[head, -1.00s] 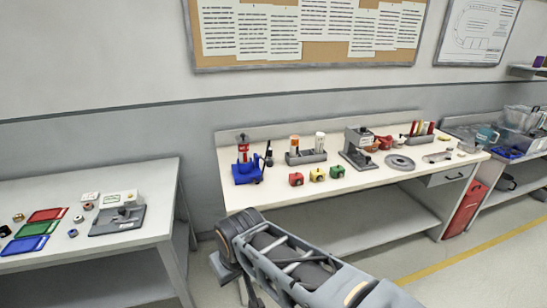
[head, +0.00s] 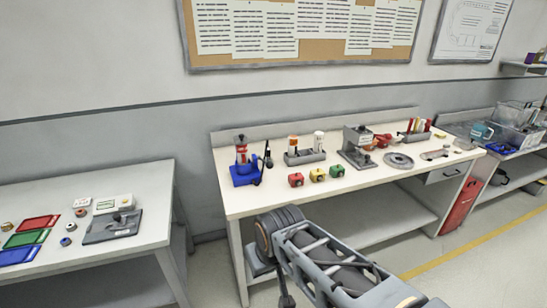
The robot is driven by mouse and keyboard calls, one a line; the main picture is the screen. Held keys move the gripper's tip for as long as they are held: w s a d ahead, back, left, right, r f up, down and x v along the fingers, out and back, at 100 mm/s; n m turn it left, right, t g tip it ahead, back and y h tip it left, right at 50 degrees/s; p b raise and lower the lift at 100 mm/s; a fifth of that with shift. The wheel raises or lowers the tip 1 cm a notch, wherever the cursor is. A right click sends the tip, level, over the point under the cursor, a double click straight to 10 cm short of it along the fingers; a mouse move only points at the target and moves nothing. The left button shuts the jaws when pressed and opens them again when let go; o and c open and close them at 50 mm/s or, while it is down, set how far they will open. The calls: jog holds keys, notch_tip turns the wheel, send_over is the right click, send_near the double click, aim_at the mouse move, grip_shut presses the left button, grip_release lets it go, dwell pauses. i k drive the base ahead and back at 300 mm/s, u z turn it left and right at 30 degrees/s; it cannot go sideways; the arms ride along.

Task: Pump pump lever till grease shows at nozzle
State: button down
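The pump looks to be the unit with a blue base (head: 245,178) and a red and white upright body (head: 242,155), at the left end of the long white bench. A thin dark upright part (head: 268,156) stands at its right; I cannot tell whether this is the pump lever. The nozzle and any grease are too small to make out. My arm rises from the bottom of the picture in front of the bench, its bend below and right of the pump. My gripper's fingertips do not show.
Red, yellow and green small blocks (head: 317,175) sit right of the pump. Behind them is a grey bottle holder (head: 304,157), then a grey press-like machine (head: 358,147) and a grey disc (head: 399,161). A second table (head: 150,190) stands left, across a floor gap.

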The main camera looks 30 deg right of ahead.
aim_at(269, 165)
jog(key=i, duration=1)
